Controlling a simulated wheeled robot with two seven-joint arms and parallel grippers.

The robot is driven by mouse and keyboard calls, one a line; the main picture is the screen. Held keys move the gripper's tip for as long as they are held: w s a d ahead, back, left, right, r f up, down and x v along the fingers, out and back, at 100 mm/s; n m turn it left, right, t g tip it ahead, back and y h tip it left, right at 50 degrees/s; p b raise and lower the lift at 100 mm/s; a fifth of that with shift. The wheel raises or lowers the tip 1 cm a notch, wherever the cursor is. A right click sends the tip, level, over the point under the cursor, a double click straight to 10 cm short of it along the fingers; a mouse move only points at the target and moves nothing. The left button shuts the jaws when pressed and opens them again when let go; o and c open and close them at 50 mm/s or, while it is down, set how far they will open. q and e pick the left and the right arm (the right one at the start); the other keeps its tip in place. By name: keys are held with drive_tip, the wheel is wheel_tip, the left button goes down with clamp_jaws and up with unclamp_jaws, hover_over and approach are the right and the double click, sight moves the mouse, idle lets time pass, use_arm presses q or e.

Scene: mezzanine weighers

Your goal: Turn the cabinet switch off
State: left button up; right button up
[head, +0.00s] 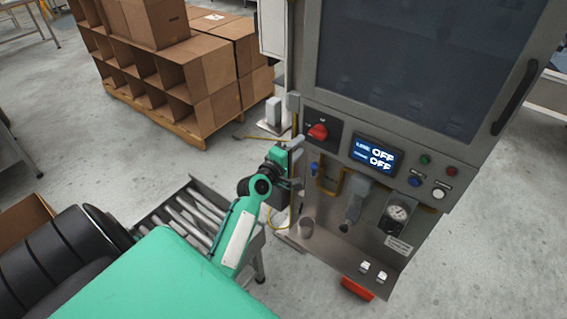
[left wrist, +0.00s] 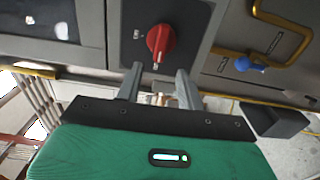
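The cabinet switch is a red rotary knob (head: 318,131) on a dark square plate, at the left of the grey cabinet's front panel. In the left wrist view the red knob (left wrist: 160,42) sits just beyond the fingertips, roughly centred between them, with small labels that I cannot read surely. My left gripper (head: 297,161) is beside the panel, below and left of the knob. Its two grey fingers (left wrist: 160,76) are apart with nothing between them, not touching the knob. My right gripper is out of view.
The panel also carries a brass handle (head: 326,182), a blue knob (left wrist: 247,64), a gauge (head: 397,213) and small buttons. A roller conveyor (head: 190,215) lies left of the cabinet. Cardboard boxes (head: 205,75) stand on a pallet behind. Open floor lies between.

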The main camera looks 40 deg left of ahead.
use_arm(q)
drive_tip(key=s+b, duration=0.1)
drive_tip(key=s, duration=0.6)
drive_tip(key=shift+s+b, duration=0.3)
drive_tip(key=d+f+m+g, duration=0.3)
drive_tip(key=f+g, duration=0.1)
drive_tip(key=f, duration=1.6)
drive_tip(key=s+d+f+m+g, duration=0.3)
drive_tip(key=s+f, duration=0.2)
drive_tip(key=f, duration=0.6)
drive_tip(key=s+d+f+m+g, duration=0.25)
drive_tip(key=s+f, duration=0.25)
drive_tip(key=f, duration=0.7)
drive_tip(key=s+d+f+m+g, duration=0.3)
drive_tip(key=s+f+m, duration=0.2)
drive_tip(key=s+f, duration=0.8)
drive_tip(key=s+f+m+g, duration=0.2)
drive_tip(key=s+f+m, duration=0.1)
drive_tip(key=s, duration=0.9)
drive_tip(key=s+f+m+g, duration=0.2)
drive_tip(key=s+f+m, duration=0.2)
drive_tip(key=s, duration=0.7)
drive_tip(key=shift+s+f, duration=0.35)
drive_tip(key=shift+f, duration=0.2)
